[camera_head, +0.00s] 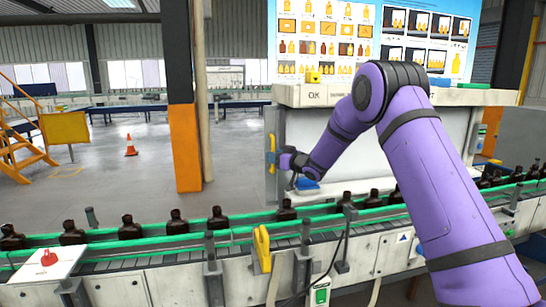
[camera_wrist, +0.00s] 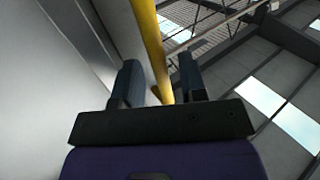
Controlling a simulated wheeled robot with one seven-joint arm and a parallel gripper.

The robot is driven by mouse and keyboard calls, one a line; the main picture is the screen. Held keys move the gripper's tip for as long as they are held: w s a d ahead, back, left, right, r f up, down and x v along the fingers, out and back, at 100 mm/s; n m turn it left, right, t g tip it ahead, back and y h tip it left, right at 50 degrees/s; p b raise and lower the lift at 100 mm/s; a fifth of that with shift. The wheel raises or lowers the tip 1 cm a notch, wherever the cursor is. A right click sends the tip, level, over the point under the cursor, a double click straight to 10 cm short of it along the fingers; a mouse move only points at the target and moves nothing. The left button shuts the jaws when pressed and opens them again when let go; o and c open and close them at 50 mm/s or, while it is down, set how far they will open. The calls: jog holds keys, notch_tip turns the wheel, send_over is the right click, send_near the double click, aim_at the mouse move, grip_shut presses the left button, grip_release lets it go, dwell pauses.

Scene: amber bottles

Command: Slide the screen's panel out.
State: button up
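The lit screen (camera_head: 375,35) with bottle pictures stands on a white housing (camera_head: 420,97) behind the conveyor. Below it is a pale grey panel (camera_head: 345,130); a pale grey surface (camera_wrist: 45,70) fills the left of the wrist view. An upright yellow handle (camera_head: 271,143) stands at the panel's left edge and shows as a yellow bar (camera_wrist: 149,40) in the wrist view. My gripper (camera_head: 272,158) is at this handle. In the wrist view my gripper (camera_wrist: 158,80) has its fingers apart, with the bar between them and gaps on both sides.
A conveyor with green rails (camera_head: 190,238) and several brown bottles (camera_head: 218,219) runs across the front, below my arm. An orange-based post (camera_head: 185,148) stands left of the handle. Open floor (camera_head: 110,185) lies farther left, with a traffic cone (camera_head: 130,146).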

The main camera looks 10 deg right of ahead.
jog(key=shift+w+a, duration=0.35)
jog(key=shift+w, duration=0.2)
grip_shut()
jog(key=a, duration=4.3)
jog(key=shift+a, duration=0.4)
jog(key=shift+s, duration=0.1)
grip_release()
jog(key=v, duration=0.7)
jog(key=shift+s+d, duration=0.15)
jog(key=shift+s, duration=0.05)
